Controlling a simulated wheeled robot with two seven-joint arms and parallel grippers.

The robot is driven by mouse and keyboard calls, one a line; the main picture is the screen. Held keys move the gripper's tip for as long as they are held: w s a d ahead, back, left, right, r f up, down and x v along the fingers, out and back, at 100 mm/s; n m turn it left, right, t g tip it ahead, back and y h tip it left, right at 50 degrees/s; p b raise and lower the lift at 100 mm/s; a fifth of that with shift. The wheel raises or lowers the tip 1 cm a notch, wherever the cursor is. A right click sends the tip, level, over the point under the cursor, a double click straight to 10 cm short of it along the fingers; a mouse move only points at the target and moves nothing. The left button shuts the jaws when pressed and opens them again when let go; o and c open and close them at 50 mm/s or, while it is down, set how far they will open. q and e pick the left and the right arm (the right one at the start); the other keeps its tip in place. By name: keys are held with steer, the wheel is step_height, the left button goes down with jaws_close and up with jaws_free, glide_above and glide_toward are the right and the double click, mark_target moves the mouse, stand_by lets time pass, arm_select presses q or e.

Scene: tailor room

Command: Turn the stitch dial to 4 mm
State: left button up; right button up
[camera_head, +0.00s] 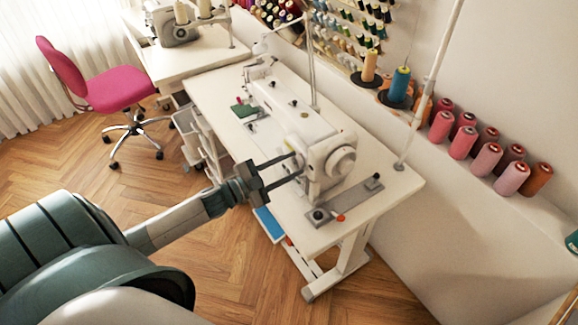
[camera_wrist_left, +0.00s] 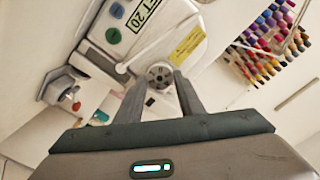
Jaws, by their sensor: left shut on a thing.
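The white sewing machine (camera_head: 295,118) stands on a white table (camera_head: 205,92) in the head view. My left gripper (camera_head: 298,163) reaches in from the left to the near end of the machine. In the left wrist view the round grey stitch dial (camera_wrist_left: 158,74) sits on the machine's end face, between the tips of my left gripper (camera_wrist_left: 160,84). The fingers are shut on the dial from both sides. The dial's marks are too small to read. My right gripper is not in view.
A large white handwheel (camera_head: 341,161) is just right of my left gripper. A grey plate with a red knob (camera_head: 340,217) lies on the table's near corner. Thread cones (camera_head: 487,159) line the ledge at the right. A pink chair (camera_head: 118,88) stands on open floor at the left.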

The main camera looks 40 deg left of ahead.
arm_select(q)
steer(key=shift+m, duration=0.4)
steer(key=o, duration=1.1)
steer(key=shift+c, duration=0.2)
steer(key=shift+s, duration=0.15)
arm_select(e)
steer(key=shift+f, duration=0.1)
arm_select(q)
steer(key=shift+s+a+f+b, duration=0.1)
steer(key=shift+s+a+b, duration=0.2)
steer(key=shift+s, duration=0.25)
steer(key=b+v, duration=0.3)
steer(key=v, duration=1.3)
steer(key=shift+b, duration=0.35)
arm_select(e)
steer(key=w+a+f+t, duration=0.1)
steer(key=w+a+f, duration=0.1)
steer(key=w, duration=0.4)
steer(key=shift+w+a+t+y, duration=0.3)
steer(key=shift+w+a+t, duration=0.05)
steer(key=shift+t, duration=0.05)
